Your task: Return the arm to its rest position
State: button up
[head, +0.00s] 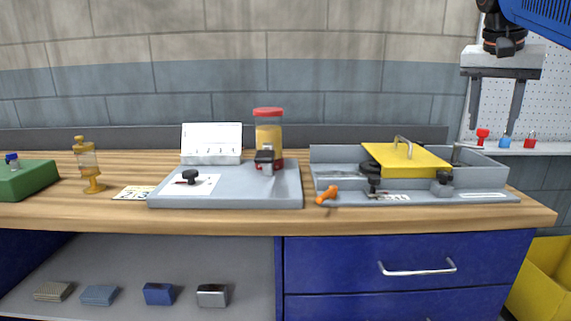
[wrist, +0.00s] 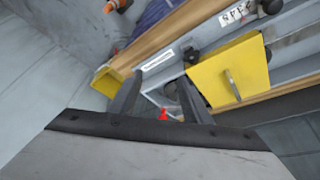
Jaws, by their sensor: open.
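My gripper (head: 496,103) hangs at the upper right of the head view, in front of the pegboard. Its two dark fingers point down and stand apart with nothing between them. In the wrist view my gripper (wrist: 158,100) also shows its fingers spread and empty. It is above and to the right of the grey tray (head: 325,154) on the bench and touches nothing that I can see. My blue arm link shows at the top right corner.
A yellow plate with a handle (head: 407,162) lies on the tray. An orange-handled piece (head: 327,194) is at its front left. A red-lidded jar (head: 268,137) stands on a grey plate (head: 226,200). A yellow bin (head: 540,285) stands right of the wooden bench (head: 250,222).

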jog(key=s+a+f+n+y, duration=0.1)
jog(key=s+a+f+n, duration=0.2)
jog(key=f, duration=0.9)
jog(key=s+a+f+n+t+y, duration=0.1)
jog(key=s+a+f+n, duration=0.2)
jog(key=s+a+f, duration=0.4)
jog(key=s+a+f+n+t+y, duration=0.1)
jog(key=s+a+f+n, duration=0.2)
jog(key=f, duration=1.5)
jog(key=s+a, duration=0.3)
jog(key=a, duration=0.1)
jog(key=shift+a+n, duration=0.3)
jog(key=shift+n, duration=0.1)
